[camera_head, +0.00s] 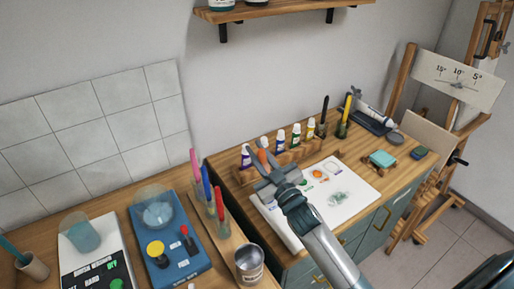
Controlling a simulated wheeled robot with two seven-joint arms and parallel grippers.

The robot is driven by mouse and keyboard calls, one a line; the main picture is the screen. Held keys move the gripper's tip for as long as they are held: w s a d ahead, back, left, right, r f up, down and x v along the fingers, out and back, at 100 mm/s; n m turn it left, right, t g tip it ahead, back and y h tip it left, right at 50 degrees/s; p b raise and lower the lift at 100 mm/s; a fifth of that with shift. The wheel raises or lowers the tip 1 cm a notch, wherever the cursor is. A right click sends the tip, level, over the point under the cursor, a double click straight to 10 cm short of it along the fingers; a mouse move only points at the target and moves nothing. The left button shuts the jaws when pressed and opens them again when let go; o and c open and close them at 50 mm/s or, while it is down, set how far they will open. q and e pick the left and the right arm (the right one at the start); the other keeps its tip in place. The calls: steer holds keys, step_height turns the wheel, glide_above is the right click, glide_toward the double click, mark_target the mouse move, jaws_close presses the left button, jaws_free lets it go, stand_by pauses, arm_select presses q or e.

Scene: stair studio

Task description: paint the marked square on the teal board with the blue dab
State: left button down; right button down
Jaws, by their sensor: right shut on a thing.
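My right gripper (266,172) reaches in from the bottom right, over the left end of the white sheet or palette (357,194). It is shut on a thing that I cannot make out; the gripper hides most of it. The white surface bears an orange dab (319,174), a red one and a pale grey-green smear (339,198). A small bluish mark (269,198) shows near the gripper, but I cannot tell if it is the blue dab. I cannot pick out the teal board or its marked square with certainty. My left gripper is not in view.
Paint tubes (281,139) stand in a wooden rack behind the gripper. Dark and yellow sticks stand in holders at the back. Pens, a metal can (249,262) and a blue device (173,245) are left. An easel (452,85) stands right.

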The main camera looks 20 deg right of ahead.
steer(key=shift+f, duration=0.15)
step_height(320, 180, down, 6)
steer(key=b, duration=0.6)
stand_by(0.8)
steer(key=shift+f+b, duration=0.35)
steer(key=shift+f, duration=0.15)
stand_by(1.0)
stand_by(0.6)
step_height(320, 180, up, 7)
steer(key=p, duration=0.6)
steer(key=shift+p, duration=0.35)
stand_by(0.6)
